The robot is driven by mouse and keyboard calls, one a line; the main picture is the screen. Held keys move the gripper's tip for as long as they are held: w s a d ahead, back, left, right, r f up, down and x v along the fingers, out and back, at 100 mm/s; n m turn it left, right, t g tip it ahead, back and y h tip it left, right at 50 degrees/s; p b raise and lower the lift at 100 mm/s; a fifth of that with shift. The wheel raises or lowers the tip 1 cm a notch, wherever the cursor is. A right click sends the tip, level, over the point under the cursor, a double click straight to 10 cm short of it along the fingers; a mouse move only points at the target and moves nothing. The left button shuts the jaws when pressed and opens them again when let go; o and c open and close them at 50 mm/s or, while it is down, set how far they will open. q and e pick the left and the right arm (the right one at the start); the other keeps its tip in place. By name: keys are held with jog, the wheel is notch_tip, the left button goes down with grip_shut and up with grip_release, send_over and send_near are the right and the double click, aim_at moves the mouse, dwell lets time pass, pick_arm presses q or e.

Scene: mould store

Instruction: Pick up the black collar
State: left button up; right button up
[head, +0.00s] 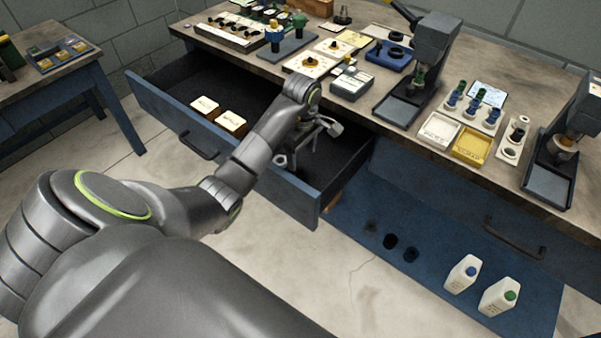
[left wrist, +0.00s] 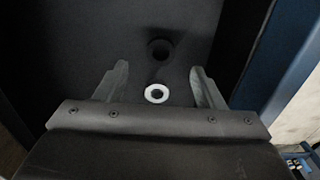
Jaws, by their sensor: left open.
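A black collar (left wrist: 160,49) lies flat on the dark drawer floor in the left wrist view, just beyond my fingertips. A white ring (left wrist: 156,93) shows between the fingers, nearer to my gripper's palm. My left gripper (left wrist: 159,68) is open and empty, its two fingers apart over the drawer floor. In the head view my left gripper (head: 299,152) reaches down into the right end of the open drawer (head: 160,109). My right gripper is not in view.
The drawer walls stand close around my gripper. The bench above holds presses, trays and small parts. Dark round pieces (head: 410,254) and two white bottles (head: 499,297) stand on the blue lower shelf.

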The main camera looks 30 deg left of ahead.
aim_at(301, 173)
pick_arm(q)
jog(key=shift+f+b, duration=0.5)
jog(key=shift+f, duration=0.9)
jog(key=f+p, duration=0.1)
jog(key=f, duration=0.3)
jog(key=shift+a+f, duration=0.1)
jog(key=shift+a, duration=0.1)
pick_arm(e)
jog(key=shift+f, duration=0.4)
pick_arm(q)
jog(key=shift+c, duration=0.3)
jog(key=c, duration=1.1)
